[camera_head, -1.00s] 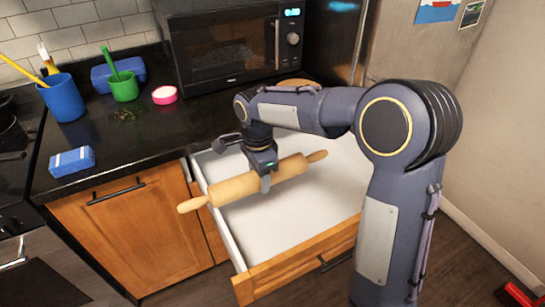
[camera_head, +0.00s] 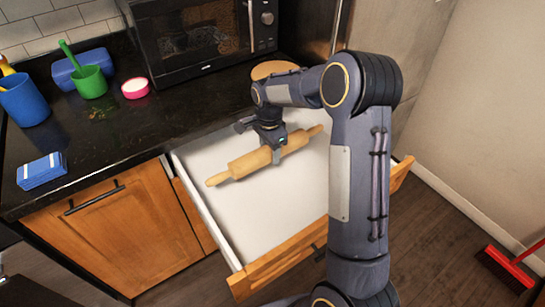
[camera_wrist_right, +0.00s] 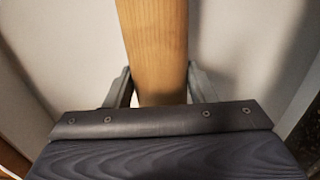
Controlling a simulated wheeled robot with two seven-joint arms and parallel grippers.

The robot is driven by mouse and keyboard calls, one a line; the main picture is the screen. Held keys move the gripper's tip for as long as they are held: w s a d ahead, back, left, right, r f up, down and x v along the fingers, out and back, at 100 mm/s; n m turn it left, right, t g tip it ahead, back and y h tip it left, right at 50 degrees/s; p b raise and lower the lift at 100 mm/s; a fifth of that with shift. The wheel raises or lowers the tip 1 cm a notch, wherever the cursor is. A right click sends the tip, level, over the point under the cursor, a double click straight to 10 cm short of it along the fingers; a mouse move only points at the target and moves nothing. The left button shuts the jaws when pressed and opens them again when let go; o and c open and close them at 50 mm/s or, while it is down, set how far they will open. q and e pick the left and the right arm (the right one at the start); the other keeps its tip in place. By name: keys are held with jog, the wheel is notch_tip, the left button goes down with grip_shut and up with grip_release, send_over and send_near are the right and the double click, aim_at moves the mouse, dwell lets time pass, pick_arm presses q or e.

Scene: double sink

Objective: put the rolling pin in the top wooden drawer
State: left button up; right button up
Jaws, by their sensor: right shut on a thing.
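The wooden rolling pin (camera_head: 256,160) lies across my right gripper (camera_head: 275,155), which is shut on its middle. It also shows between the two fingers in the right wrist view (camera_wrist_right: 157,50). The top wooden drawer (camera_head: 283,262) is pulled open, with an empty white inside. The pin is over the drawer, its handles pointing lower left and upper right, and seems within the side walls from above. I cannot tell whether it touches the drawer floor. My left gripper is not in view.
A black counter (camera_head: 130,130) holds a microwave (camera_head: 195,40), a blue cup (camera_head: 22,100), a green cup (camera_head: 88,82), a pink-rimmed dish (camera_head: 135,88) and a blue sponge-like block (camera_head: 41,171). A red broom (camera_head: 505,268) lies on the floor at the right.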

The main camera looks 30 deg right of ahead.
jog(key=shift+w+d+f, duration=0.2)
jog(key=shift+d+f, duration=0.35)
jog(key=shift+f, duration=0.1)
notch_tip(320, 180, down, 3)
jog(key=shift+d+f, duration=0.1)
jog(key=shift+f, duration=0.1)
jog(key=shift+f, duration=0.1)
jog(key=o, duration=1.4)
jog(key=shift+c, duration=0.2)
